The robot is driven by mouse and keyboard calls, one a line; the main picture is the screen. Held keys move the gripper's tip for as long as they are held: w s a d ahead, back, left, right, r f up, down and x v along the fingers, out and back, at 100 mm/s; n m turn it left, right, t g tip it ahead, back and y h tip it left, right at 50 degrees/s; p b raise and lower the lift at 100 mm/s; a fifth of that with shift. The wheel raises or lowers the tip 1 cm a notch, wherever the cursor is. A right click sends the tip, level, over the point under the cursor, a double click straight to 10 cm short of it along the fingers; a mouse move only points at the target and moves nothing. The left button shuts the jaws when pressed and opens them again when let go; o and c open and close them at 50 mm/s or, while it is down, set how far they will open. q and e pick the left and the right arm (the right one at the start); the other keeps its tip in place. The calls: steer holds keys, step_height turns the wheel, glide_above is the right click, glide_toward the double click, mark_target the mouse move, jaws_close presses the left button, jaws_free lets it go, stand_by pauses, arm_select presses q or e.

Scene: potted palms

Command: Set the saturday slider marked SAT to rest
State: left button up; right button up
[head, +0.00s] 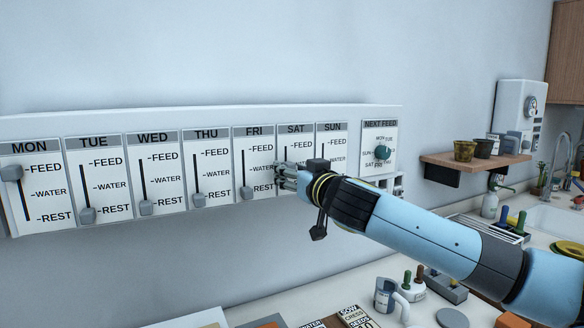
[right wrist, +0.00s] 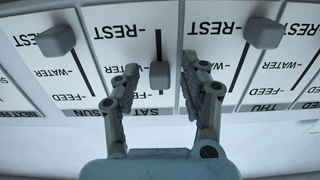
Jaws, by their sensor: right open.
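The weekly slider panel (head: 200,118) hangs on the wall in the head view. The SAT slider knob (right wrist: 160,77) is a small grey block, seen upside down in the right wrist view. It sits at about the WATER mark, and its slot runs on towards REST at the top of that view. My right gripper (right wrist: 160,68) is open, its two fingers on either side of the SAT knob with gaps showing. In the head view my right gripper (head: 280,177) hides the SAT knob. My left gripper is not in view.
In the head view the MON knob (head: 12,173) is at FEED, while the FRI knob (head: 247,193) is at REST. The SUN knob (right wrist: 57,40) is at REST. A NEXT FEED dial (head: 382,152) is right of the sliders. The counter below holds cups and packets.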

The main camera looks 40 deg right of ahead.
steer(key=shift+w, duration=0.25)
steer(key=shift+d, duration=0.1)
steer(key=shift+c, duration=0.2)
steer(key=c, duration=0.5)
jaws_close()
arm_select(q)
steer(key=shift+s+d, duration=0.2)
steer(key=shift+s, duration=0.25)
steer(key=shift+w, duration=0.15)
arm_select(e)
steer(key=shift+f, duration=0.1)
